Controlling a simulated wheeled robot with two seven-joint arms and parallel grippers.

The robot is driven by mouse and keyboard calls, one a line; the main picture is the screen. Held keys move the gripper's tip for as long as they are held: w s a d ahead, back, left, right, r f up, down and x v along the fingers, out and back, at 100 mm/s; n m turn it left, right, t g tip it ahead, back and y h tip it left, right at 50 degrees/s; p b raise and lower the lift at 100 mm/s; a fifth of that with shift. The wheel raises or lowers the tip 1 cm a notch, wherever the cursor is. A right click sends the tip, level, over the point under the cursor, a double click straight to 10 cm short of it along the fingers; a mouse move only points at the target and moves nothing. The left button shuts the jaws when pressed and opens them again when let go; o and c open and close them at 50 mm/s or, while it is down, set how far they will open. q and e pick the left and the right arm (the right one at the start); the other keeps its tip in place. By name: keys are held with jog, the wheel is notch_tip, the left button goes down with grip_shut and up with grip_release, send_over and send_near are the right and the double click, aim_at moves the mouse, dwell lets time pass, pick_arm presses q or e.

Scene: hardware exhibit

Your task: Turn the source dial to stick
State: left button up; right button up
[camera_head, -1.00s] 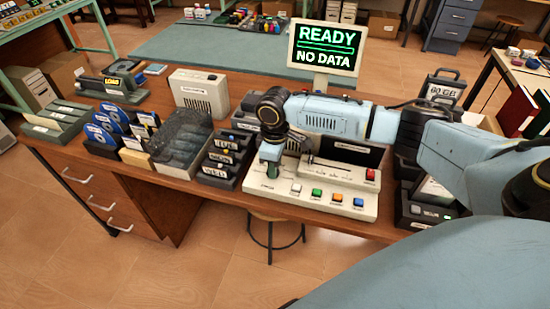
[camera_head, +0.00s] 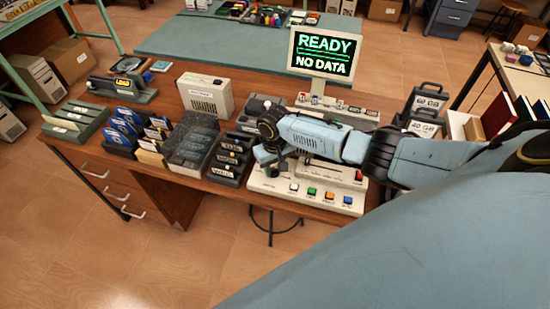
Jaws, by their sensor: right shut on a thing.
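The cream control console (camera_head: 258,184) stands at the front edge of the wooden desk, with a row of coloured buttons (camera_head: 312,192) and a red button at its right end. My right gripper (camera_head: 270,167) points down at the left end of the console. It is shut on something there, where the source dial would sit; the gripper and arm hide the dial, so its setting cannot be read. The monitor (camera_head: 323,54) behind reads "READY" and "NO DATA". My left gripper is not in view.
A rack of dark cartridges (camera_head: 231,158) stands close left of the console. Further left are a dark textured case (camera_head: 192,147) and blue disks (camera_head: 125,128). A cream box (camera_head: 205,95) stands behind them. Drives labelled in GB (camera_head: 424,110) are at the right.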

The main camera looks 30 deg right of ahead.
aim_at(274, 170)
jog(key=shift+a+m+p, duration=0.1)
jog(key=shift+m+p, duration=0.85)
jog(key=shift+m, duration=0.35)
jog(key=shift+w, duration=0.1)
jog(key=o, duration=1)
jog(key=shift+r, duration=0.1)
notch_tip(274, 170, up, 13)
jog(key=shift+r+p, duration=0.1)
jog(key=shift+p, duration=0.9)
